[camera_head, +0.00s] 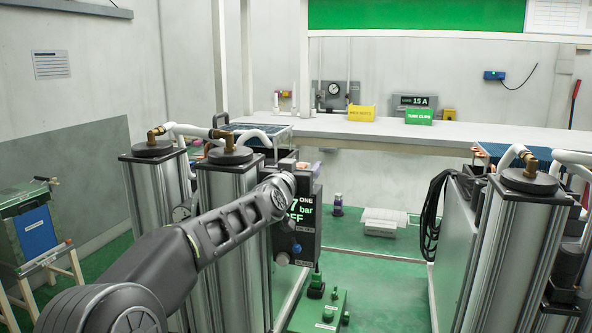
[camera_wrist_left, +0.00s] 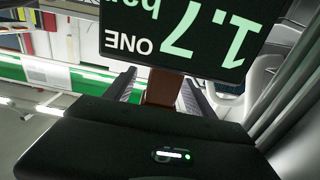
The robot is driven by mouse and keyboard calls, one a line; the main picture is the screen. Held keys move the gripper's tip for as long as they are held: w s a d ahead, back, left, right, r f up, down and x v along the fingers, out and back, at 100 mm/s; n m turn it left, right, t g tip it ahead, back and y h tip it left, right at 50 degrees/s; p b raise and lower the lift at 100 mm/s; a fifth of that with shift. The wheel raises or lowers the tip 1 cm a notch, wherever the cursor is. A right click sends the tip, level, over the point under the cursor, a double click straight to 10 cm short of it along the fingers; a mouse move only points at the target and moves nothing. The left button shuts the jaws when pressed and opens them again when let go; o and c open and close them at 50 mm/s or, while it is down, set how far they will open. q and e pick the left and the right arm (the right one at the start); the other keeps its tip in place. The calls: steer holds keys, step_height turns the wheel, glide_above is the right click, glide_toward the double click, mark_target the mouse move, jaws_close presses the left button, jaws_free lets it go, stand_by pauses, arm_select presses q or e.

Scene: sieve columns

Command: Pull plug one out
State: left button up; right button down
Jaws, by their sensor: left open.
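A dark control box with a green-lit display marked ONE (camera_head: 308,208) is mounted by the left pair of metal columns. In the left wrist view its display (camera_wrist_left: 180,28) shows upside down and close, reading 1.7 bar. My left gripper (camera_head: 289,166) is at the box's upper left, partly hidden by my own arm. In the wrist view the left gripper (camera_wrist_left: 160,82) is open, with a brown block (camera_wrist_left: 161,89) showing between its fingers. I cannot tell whether this block is plug one, or whether the fingers touch it. My right gripper is not in view.
Metal columns (camera_head: 232,240) stand close beside my left arm. Another column (camera_head: 512,250) stands at the right, with black cables (camera_head: 432,215) beside it. A green floor unit (camera_head: 318,311) sits below the box. A long bench (camera_head: 385,128) runs behind; green floor between is partly open.

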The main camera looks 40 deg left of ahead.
arm_select(q)
steer(key=shift+w+a, duration=0.1)
steer(key=shift+w, duration=0.2)
steer(key=shift+c, duration=0.5)
jaws_close()
stand_by(0.5)
